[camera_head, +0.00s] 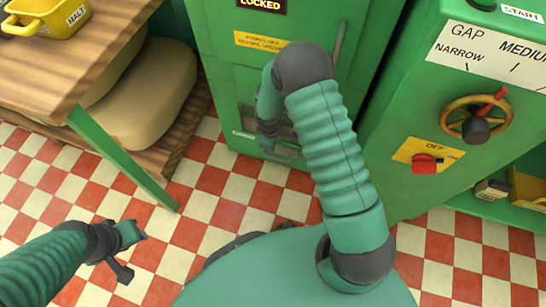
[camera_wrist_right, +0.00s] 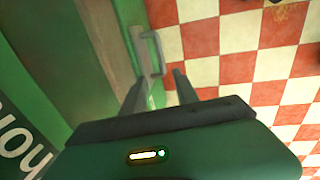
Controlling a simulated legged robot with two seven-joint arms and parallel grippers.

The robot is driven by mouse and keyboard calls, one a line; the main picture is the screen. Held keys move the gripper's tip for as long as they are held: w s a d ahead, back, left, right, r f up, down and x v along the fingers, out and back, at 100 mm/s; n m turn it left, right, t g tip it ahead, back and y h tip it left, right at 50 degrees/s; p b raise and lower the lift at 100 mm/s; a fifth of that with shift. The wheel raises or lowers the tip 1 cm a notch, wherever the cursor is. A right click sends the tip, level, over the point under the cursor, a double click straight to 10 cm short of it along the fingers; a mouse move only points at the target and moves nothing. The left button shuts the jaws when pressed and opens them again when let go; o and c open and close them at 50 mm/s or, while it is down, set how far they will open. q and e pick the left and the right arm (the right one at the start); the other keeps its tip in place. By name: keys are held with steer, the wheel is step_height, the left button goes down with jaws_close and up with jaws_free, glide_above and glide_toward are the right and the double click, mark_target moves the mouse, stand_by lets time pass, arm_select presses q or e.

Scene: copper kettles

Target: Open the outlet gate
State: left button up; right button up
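A grey bar handle (camera_wrist_right: 158,55) stands out from a green front in the right wrist view; I take it for the outlet gate's handle, though no readable label confirms this. My right gripper (camera_wrist_right: 157,84) is open and empty. Its two dark fingers point at the handle, whose lower end lies just ahead of the gap between the tips. In the head view my right gripper (camera_head: 281,142) is low at the front of the green cabinet (camera_head: 222,75), partly hidden by my arm. My left gripper (camera_head: 136,252) is open and empty above the floor.
A LOCKED sign (camera_head: 262,4) and a yellow label (camera_head: 262,41) are on the cabinet. At right a green machine (camera_head: 395,110) carries a gap dial (camera_head: 475,120) and a red OFF knob (camera_head: 424,164). A wooden table (camera_head: 75,60) with a yellow malt container (camera_head: 48,17) stands left. Checkered floor is clear between.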

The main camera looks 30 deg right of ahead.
steer(key=f+b, duration=0.2)
steer(key=f, duration=0.2)
steer(key=w+d+f+b, duration=0.1)
steer(key=f+b, duration=0.2)
steer(key=f, duration=0.2)
steer(key=f+b, duration=0.3)
steer(key=f, duration=0.2)
steer(key=shift+w+d+f, duration=0.2)
steer(key=shift+w+d, duration=0.15)
steer(key=shift+r, duration=0.1)
jaws_close()
stand_by(0.3)
